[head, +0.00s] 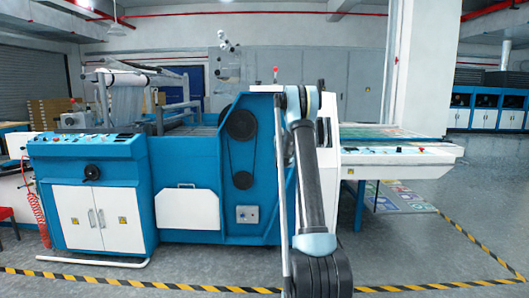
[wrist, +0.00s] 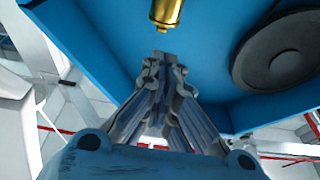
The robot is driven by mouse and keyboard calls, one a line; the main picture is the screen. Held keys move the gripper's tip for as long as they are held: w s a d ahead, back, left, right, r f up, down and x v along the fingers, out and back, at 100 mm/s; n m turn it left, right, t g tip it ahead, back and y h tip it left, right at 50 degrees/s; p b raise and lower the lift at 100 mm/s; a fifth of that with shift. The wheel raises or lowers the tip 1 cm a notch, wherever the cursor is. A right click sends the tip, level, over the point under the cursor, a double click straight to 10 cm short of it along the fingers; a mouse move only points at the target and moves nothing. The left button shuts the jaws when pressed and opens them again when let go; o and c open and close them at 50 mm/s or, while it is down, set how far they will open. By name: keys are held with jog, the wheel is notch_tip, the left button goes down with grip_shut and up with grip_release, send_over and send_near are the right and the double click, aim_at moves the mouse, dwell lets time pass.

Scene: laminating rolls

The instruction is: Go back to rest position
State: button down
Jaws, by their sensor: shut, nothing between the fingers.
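My gripper (wrist: 163,57) shows in the wrist view with its two fingers together at the tips and nothing between them. A brass-coloured cylinder (wrist: 166,12) on the blue machine panel (wrist: 205,60) appears just beyond the fingertips, and I cannot tell the gap. A dark round pulley (wrist: 278,52) is to its right. In the head view my arm stands in front of the blue laminating machine (head: 185,180), and my gripper cannot be made out there.
Yellow and black floor tape (head: 190,287) runs along the front of the machine. A white pillar (head: 408,70) stands behind its right end. A light table section (head: 395,155) extends to the right. Grey floor (head: 420,255) is clear at the front right.

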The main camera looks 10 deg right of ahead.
jog(key=s+a+n+g+y, duration=0.1)
jog(key=s+a+g, duration=0.2)
jog(key=s, duration=0.8)
jog(key=s+a+g+y, duration=0.1)
jog(key=s+a+g, duration=0.15)
jog(key=s, duration=0.85)
jog(key=s+a+n+g+y, duration=0.1)
jog(key=s+a+g, duration=0.15)
jog(key=s, duration=0.85)
jog(key=s+f+g, duration=0.3)
jog(key=s+f, duration=0.4)
jog(key=s, duration=0.9)
jog(key=s+f+g, duration=0.4)
jog(key=s+f, duration=0.4)
jog(key=s, duration=0.8)
jog(key=s+f+g, duration=0.3)
jog(key=s+f, duration=0.5)
jog(key=s, duration=0.8)
jog(key=shift+a+g, duration=0.2)
jog(key=shift+g, duration=0.2)
jog(key=shift+s+f, duration=0.1)
jog(key=shift+w+f, duration=0.2)
jog(key=shift+w, duration=0.25)
